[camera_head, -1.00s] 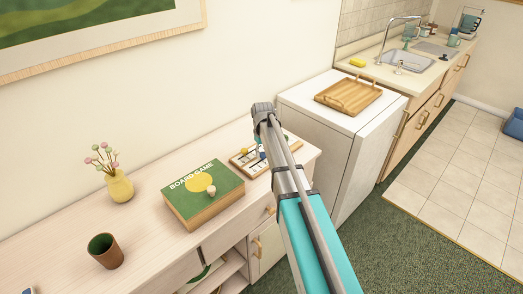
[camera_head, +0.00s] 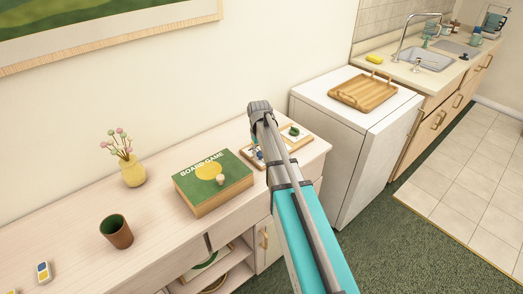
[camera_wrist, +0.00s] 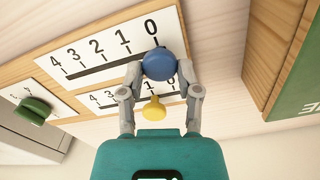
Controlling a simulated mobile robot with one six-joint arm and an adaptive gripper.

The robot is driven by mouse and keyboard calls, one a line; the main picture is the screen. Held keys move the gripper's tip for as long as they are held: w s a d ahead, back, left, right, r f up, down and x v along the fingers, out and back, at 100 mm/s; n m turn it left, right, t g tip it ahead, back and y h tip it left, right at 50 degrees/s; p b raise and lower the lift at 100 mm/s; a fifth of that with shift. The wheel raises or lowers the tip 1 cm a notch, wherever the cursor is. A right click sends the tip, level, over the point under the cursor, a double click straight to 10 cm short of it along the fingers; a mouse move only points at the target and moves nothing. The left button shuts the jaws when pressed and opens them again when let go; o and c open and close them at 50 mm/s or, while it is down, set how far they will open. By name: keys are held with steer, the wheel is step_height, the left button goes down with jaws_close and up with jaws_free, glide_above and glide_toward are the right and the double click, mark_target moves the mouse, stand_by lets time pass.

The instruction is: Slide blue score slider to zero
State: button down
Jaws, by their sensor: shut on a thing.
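The score board, a wooden frame (camera_wrist: 193,22) with white number strips, lies on the sideboard; in the head view my arm partly hides the board (camera_head: 301,143). The blue score slider (camera_wrist: 159,64) has a round knob and sits at the right end of its track, just below the 0 mark. My gripper (camera_wrist: 160,70) is shut on this knob, one finger on each side. A yellow knob (camera_wrist: 154,108) sits on the strip below, near its 1. A green knob (camera_wrist: 37,107) is on another strip at the left; it also shows in the head view (camera_head: 294,131).
A brown cup (camera_head: 116,232) and a yellow vase (camera_head: 133,173) stand farther left. A white appliance with a wooden tray (camera_head: 363,92) stands to the right.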

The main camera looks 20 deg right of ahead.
steer(key=shift+a, duration=0.3)
steer(key=shift+c, duration=2)
jaws_free()
steer(key=shift+w+a, duration=0.1)
steer(key=shift+o, duration=0.5)
steer(key=shift+d+r, duration=0.15)
steer(key=shift+d, duration=0.05)
